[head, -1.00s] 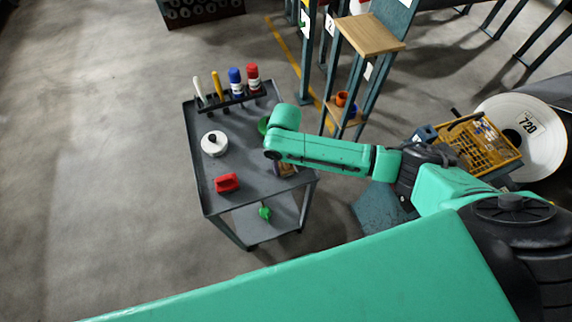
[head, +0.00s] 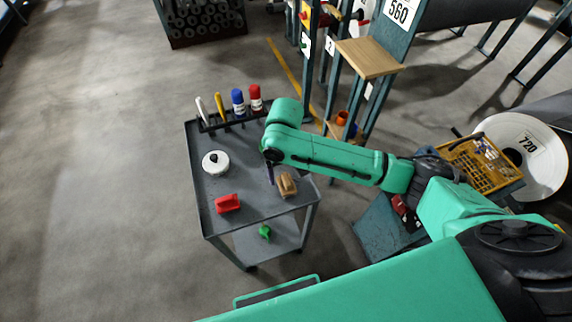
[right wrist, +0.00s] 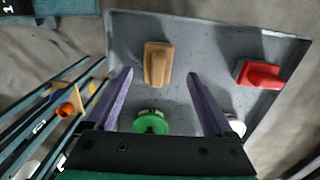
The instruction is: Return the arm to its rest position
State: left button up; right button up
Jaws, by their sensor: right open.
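My right arm reaches in from the right over a grey cart (head: 222,182). My right gripper (head: 270,174) shows only as a purple finger below the forearm in the head view. In the right wrist view the right gripper (right wrist: 163,85) has its two purple fingers wide apart, with nothing held between them. A tan block-like tool (head: 287,185) lies on the cart top; it also shows ahead of the fingers in the right wrist view (right wrist: 157,64). A green round object (right wrist: 150,122) sits between the fingers' lines of sight, lower down. My left gripper is not in view.
On the cart are a red block (head: 227,203), a white round object (head: 215,162) and a rack (head: 228,121) with bottles and handles. A green item (head: 265,232) lies on the lower shelf. Blue posts with a wooden shelf (head: 369,57) and a yellow basket (head: 483,165) stand to the right.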

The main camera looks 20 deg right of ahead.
notch_tip(320, 180, up, 4)
jog(key=shift+s+f, duration=0.1)
jog(key=shift+r, duration=0.35)
